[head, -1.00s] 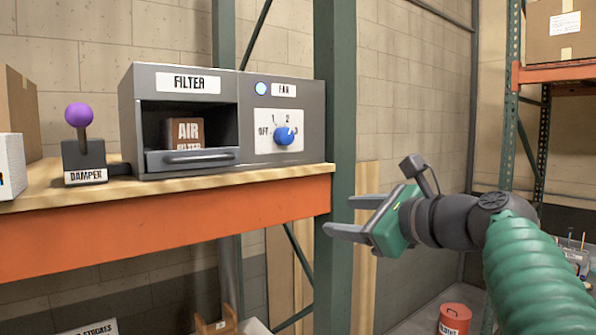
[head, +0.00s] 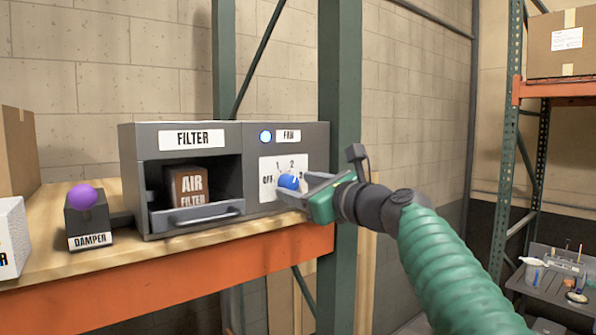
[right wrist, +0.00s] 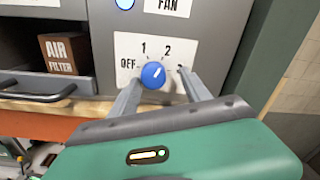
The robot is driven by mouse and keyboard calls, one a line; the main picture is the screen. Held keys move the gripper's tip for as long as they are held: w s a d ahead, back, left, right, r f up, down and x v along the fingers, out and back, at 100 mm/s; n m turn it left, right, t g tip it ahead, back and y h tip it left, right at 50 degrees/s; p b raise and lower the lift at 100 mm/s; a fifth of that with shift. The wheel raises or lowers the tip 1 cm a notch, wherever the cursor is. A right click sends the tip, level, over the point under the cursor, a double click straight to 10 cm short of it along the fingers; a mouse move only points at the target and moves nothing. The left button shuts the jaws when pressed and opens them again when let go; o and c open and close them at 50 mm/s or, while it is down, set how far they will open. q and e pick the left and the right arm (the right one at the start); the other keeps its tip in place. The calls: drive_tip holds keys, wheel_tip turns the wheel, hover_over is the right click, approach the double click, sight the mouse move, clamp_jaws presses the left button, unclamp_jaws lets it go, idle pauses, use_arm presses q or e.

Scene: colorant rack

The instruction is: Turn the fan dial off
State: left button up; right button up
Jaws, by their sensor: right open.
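The blue fan dial (head: 288,182) sits on a white plate (head: 268,166) marked OFF, 1, 2 and 3, on the grey unit's right half. In the right wrist view the dial (right wrist: 153,74) shows a white pointer line tilted up and right, between 2 and 3. My right gripper (head: 295,192) is open at the dial. In the right wrist view its two fingers (right wrist: 160,85) stand to the left and right of the dial, and I cannot tell whether they touch it. The blue fan light (head: 265,136) looks lit. My left gripper is not in view.
The filter bay (head: 195,185) with an air filter box (head: 189,187) is left of the fan panel. A damper lever with a purple knob (head: 82,196) stands farther left on the shelf (head: 60,240). A green rack post (head: 340,80) rises just right of the unit.

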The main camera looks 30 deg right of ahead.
drive_tip(key=shift+w+a+r, duration=0.1)
drive_tip(key=shift+w+a, duration=0.15)
drive_tip(key=shift+w, duration=0.15)
drive_tip(key=shift+a, duration=0.25)
drive_tip(key=shift+s+a+r, duration=0.1)
drive_tip(key=shift+s+a, duration=0.1)
drive_tip(key=shift+a, duration=0.2)
drive_tip(key=shift+c, duration=2.2)
drive_tip(key=shift+d, duration=0.5)
drive_tip(key=c, duration=0.7)
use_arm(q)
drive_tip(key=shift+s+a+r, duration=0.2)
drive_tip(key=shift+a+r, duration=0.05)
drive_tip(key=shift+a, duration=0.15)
use_arm(e)
drive_tip(key=shift+a, duration=0.1)
clamp_jaws()
drive_tip(key=shift+a, duration=0.1)
